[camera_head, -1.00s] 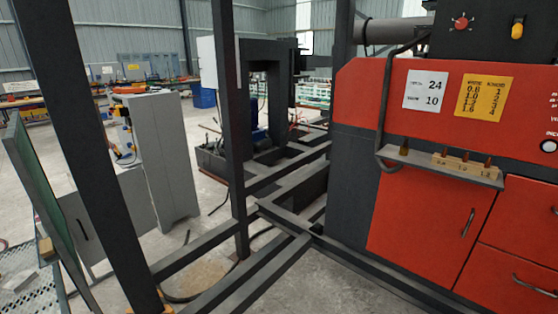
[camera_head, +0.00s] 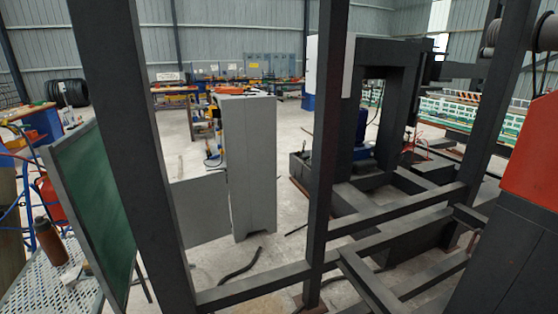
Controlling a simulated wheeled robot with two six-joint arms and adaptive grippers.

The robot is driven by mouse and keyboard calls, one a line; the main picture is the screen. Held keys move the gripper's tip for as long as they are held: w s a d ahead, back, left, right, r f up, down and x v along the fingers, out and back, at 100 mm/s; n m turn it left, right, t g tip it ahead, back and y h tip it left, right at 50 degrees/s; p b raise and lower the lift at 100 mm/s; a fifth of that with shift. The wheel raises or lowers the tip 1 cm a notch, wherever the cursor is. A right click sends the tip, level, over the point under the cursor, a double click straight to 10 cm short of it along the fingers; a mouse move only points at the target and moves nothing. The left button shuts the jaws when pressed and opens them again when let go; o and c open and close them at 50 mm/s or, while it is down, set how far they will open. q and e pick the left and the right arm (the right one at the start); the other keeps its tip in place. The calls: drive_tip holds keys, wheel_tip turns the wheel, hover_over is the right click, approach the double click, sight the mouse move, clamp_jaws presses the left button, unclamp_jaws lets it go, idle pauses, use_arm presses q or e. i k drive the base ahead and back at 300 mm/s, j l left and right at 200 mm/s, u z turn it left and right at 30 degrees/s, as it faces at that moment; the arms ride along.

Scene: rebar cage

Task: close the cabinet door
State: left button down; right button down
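A tall grey cabinet (camera_head: 252,165) stands on the floor in the middle of the view, behind dark steel posts. A flat grey panel (camera_head: 203,212) sticks out to the left from its lower part and looks like its door standing open. A dark post partly covers the panel's left side, and I cannot see a handle on it. Neither of my grippers is in view.
A dark steel frame with posts (camera_head: 322,150) and low beams (camera_head: 255,285) stands between me and the cabinet. A green board (camera_head: 92,205) and a mesh table with a brown bottle (camera_head: 50,242) are at left. A red machine (camera_head: 532,160) is at right.

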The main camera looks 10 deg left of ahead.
sight(201, 203)
drive_tip(key=i+j+u, duration=0.2)
drive_tip(key=u, duration=0.15)
drive_tip(key=i+j+u, duration=0.1)
drive_tip(key=i+u, duration=0.6)
drive_tip(key=i+j, duration=0.15)
